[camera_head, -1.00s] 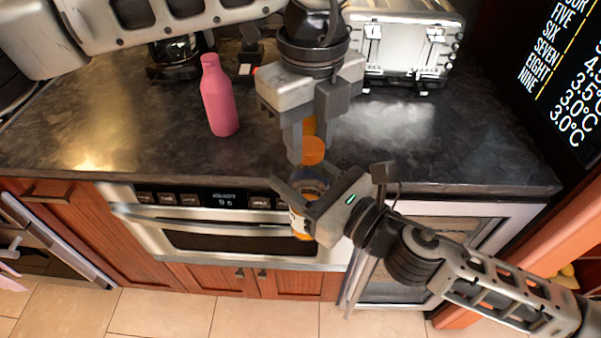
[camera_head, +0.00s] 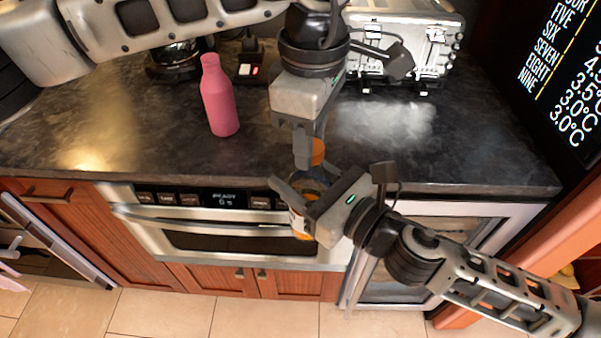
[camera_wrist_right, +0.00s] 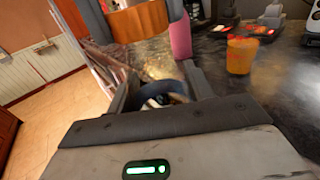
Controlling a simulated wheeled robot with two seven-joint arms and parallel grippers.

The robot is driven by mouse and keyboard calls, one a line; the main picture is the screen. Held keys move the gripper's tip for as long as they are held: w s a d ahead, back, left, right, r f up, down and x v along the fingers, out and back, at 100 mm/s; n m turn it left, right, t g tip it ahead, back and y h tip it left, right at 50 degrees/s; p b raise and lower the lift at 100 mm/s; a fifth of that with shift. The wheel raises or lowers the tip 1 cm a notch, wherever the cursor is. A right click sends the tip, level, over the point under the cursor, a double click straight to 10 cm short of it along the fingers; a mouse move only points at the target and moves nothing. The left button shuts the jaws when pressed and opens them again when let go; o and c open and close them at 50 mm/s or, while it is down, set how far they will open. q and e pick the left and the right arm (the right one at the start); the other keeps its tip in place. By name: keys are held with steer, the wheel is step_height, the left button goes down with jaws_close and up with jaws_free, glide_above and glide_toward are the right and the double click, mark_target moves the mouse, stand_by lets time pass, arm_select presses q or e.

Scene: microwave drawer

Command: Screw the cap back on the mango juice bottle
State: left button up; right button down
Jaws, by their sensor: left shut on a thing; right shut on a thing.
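My left gripper (camera_head: 310,148) points down from above, shut on an orange cap (camera_head: 317,152). The cap also shows large at the top of the right wrist view (camera_wrist_right: 140,20). My right gripper (camera_head: 288,203) is shut around the mango juice bottle (camera_head: 301,222), in front of the counter edge. The bottle has a pale label and orange contents. Its dark round top (camera_wrist_right: 160,93) shows between my right fingers in the wrist view. The cap is above the bottle; a gap appears between them, but exact alignment is unclear.
A pink bottle (camera_head: 218,97) stands on the dark counter (camera_head: 110,130). An orange cup-like container (camera_wrist_right: 240,56) stands on the counter in the wrist view. A toaster (camera_head: 430,45) is at the back right. The drawer appliance (camera_head: 230,225) is shut below.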

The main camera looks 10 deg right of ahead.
arm_select(q)
steer(key=m, duration=2.2)
steer(key=shift+m, duration=0.3)
steer(key=o, duration=1.2)
steer(key=shift+c, duration=0.2)
step_height(320, 180, up, 12)
steer(key=shift+f, duration=0.1)
